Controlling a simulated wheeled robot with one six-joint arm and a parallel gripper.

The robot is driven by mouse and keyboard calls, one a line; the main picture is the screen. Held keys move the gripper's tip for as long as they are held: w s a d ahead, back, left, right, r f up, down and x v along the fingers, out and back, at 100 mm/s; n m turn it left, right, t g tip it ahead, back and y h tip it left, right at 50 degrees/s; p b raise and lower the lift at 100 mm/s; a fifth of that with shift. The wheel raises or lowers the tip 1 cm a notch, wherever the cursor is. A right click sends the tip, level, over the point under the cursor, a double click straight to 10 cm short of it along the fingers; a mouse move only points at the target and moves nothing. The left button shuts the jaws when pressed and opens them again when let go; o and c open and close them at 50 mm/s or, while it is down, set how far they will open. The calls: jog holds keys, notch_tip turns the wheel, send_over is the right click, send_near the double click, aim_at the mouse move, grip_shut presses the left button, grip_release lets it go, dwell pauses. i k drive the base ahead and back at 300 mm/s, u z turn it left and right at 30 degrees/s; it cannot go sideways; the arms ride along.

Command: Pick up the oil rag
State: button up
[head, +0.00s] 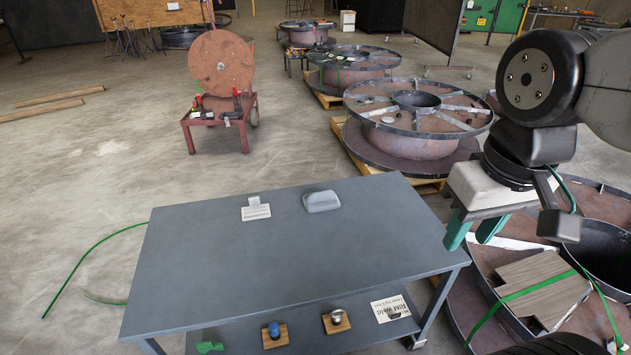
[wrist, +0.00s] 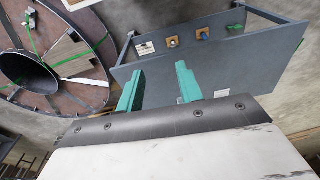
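A light grey, rounded, folded-looking item (head: 321,201) lies on the far part of the blue-grey table (head: 270,265). It may be the oil rag, but I cannot tell for sure. My gripper (head: 474,231) is to the right of the table, above the steel reels and well apart from the grey item. Its two green fingers are spread with nothing between them. In the wrist view the fingers also stand apart and empty (wrist: 158,85), with the table (wrist: 225,70) beyond them.
A white card (head: 256,212) lies left of the grey item. The lower shelf holds wooden blocks (head: 275,336) with small parts, a green item (head: 209,347) and a printed sign (head: 391,307). A strapped reel (head: 480,275) stands right of the table. Most of the tabletop is clear.

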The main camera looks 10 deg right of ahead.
aim_at(326, 200)
jog(key=i, duration=0.9)
jog(key=u, duration=0.1)
